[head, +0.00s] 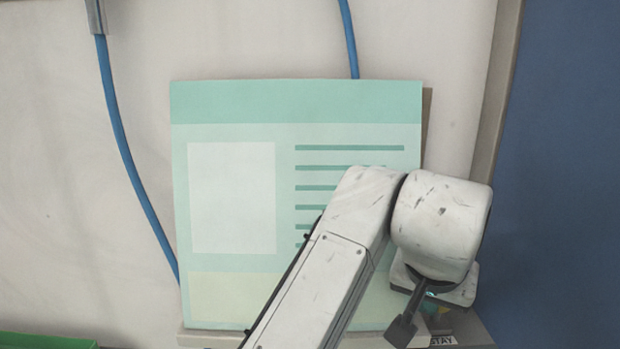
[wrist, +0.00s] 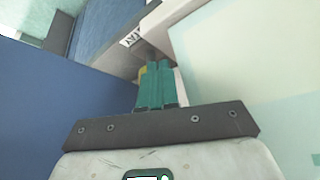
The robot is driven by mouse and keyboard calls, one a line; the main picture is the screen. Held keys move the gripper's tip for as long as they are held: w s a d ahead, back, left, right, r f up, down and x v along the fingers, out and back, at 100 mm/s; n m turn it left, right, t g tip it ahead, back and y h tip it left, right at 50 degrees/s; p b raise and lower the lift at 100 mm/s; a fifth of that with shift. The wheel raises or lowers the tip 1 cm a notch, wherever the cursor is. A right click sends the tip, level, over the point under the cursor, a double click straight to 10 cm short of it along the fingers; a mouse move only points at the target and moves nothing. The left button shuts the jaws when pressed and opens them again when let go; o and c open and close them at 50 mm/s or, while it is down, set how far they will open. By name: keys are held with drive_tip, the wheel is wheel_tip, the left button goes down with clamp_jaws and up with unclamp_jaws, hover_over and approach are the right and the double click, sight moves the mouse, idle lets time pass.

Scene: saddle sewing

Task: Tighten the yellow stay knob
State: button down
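The yellow stay knob (wrist: 142,73) shows in the wrist view only as a small sliver at the left edge of my fingers, near their tips. The rest of it is hidden behind them. My gripper (wrist: 158,66) has teal fingers standing close together, with no clear gap between them. The fingertips are at or just in front of the knob; I cannot tell whether they touch it. Nothing shows between the fingers.
A label reading STAY (head: 442,341) is on the grey ledge below the board; it also shows in the wrist view (wrist: 131,37). A pale green printed board (head: 232,265) stands behind my arm. A blue surface (head: 565,180) lies to the right. Blue cables (head: 130,160) hang on the pale wall.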

drive_tip(key=shift+s+a, duration=0.2)
drive_tip(key=shift+a, duration=0.05)
wheel_tip(320, 180, up, 6)
drive_tip(key=p, duration=0.6)
drive_tip(key=shift+s, duration=0.1)
